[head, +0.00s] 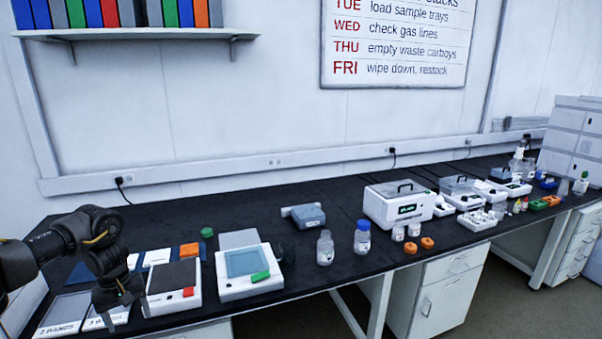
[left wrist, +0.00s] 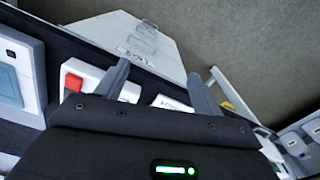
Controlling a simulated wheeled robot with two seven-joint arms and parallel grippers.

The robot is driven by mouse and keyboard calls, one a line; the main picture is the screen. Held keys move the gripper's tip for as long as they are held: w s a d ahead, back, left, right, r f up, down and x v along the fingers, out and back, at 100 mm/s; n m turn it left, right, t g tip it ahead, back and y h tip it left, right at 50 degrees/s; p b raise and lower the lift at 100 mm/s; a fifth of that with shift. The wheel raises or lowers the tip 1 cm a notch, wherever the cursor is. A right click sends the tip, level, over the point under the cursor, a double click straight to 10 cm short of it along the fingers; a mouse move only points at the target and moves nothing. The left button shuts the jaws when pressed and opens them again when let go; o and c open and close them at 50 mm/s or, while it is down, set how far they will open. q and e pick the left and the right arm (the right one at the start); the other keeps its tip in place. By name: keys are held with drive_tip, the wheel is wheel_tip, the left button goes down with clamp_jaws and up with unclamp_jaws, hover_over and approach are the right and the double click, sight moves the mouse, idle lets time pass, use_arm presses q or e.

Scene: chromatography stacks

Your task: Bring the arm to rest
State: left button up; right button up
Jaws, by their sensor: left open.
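My left arm comes in from the left in the head view, bent at a black joint. Its gripper (head: 118,305) points down over the front left of the black bench (head: 330,240). In the left wrist view the two grey fingers (left wrist: 160,82) stand apart with nothing held between them. Close by are two white labelled trays (head: 58,316) and a white device with a dark top and a red block (head: 188,292). The red block also shows in the left wrist view (left wrist: 73,82). Whether the fingers touch anything below is unclear. My right gripper is not in view.
A second white device with a green block (head: 260,277) stands right of the first. Bottles (head: 362,240), orange pieces (head: 410,247) and a white box with a handle (head: 398,205) stand farther right. A shelf with binders (head: 140,36) hangs above.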

use_arm(q)
drive_tip(key=d+f+m+t+h, duration=0.1)
drive_tip(key=d+f+m+h, duration=0.4)
drive_tip(key=d+f, duration=1.2)
drive_tip(key=s+d+f+m+t, duration=0.1)
drive_tip(key=s+d+f, duration=0.1)
drive_tip(key=f, duration=0.3)
drive_tip(key=s+d+f+m+t+h, duration=0.1)
drive_tip(key=s+d+f, duration=0.15)
drive_tip(key=f, duration=0.25)
drive_tip(key=s+d+f+m, duration=0.1)
drive_tip(key=s+d+f, duration=0.15)
drive_tip(key=f, duration=0.25)
drive_tip(key=s+a+f+t+y, duration=0.1)
drive_tip(key=s+a+f+y, duration=0.1)
drive_tip(key=s+f, duration=1.5)
drive_tip(key=s+a+f+g+y, duration=0.1)
drive_tip(key=s+a+f+y, duration=0.1)
drive_tip(key=s, duration=1.3)
drive_tip(key=s+a+f+m+g+y, duration=0.1)
drive_tip(key=s+a+f+g+y, duration=0.1)
drive_tip(key=s, duration=1.3)
wheel_tip(320, 180, down, 2)
drive_tip(key=shift+s+a+f+m, duration=0.2)
drive_tip(key=shift+s+a+m, duration=0.1)
drive_tip(key=shift+a, duration=0.55)
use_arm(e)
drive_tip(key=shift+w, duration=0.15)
